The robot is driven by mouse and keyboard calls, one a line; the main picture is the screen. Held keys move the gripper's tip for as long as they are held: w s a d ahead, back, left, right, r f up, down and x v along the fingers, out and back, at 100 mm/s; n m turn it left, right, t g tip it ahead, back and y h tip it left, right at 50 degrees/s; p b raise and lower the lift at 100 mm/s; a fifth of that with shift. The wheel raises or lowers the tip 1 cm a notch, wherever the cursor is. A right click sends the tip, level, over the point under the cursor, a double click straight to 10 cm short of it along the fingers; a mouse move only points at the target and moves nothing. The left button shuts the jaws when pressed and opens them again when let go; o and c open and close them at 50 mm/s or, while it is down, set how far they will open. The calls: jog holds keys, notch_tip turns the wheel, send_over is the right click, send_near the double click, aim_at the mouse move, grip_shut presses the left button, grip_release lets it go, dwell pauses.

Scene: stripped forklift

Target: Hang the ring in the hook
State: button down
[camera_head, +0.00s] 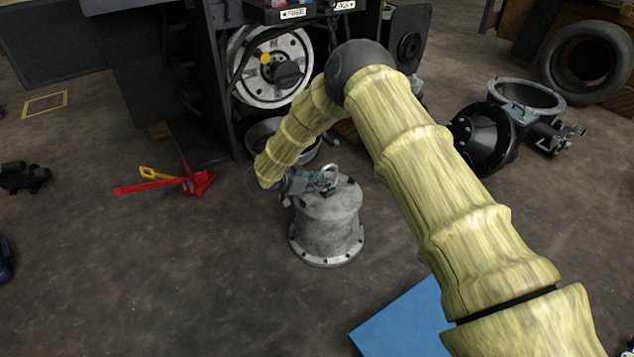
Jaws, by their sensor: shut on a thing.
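My gripper (312,182) is at the top of a grey flanged metal housing (326,228) that stands upright on the floor. A small pale ring (331,171) shows as an arc at the gripper's fingers, just over the housing's top. The gripper is shut on the ring, though the fingers are small and partly merge with the fittings behind them. Whether the ring is joined to the housing cannot be told. A dark chain (333,24) hangs at the top of the view, in front of the forklift. No hook can be made out clearly.
The dark forklift body (215,75) with a pale wheel drum (270,66) stands behind. A red jack (196,182) lies left, a blue panel (405,322) at the front. Black machine parts (484,138) and a tyre (588,63) are right.

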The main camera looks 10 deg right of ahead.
notch_tip(320, 180, up, 2)
jog(key=shift+r+p, duration=0.25)
jog(key=shift+p, duration=0.9)
jog(key=s+d+r+p, duration=0.3)
jog(key=s+r+p, duration=0.1)
jog(key=s+p, duration=0.4)
jog(key=shift+s+r+p, duration=0.15)
jog(key=shift+s+p, duration=0.05)
jog(key=shift+p, duration=0.7)
jog(key=shift+r, duration=0.1)
notch_tip(320, 180, up, 8)
jog(key=p, duration=0.6)
jog(key=shift+f, duration=0.25)
dwell(0.4)
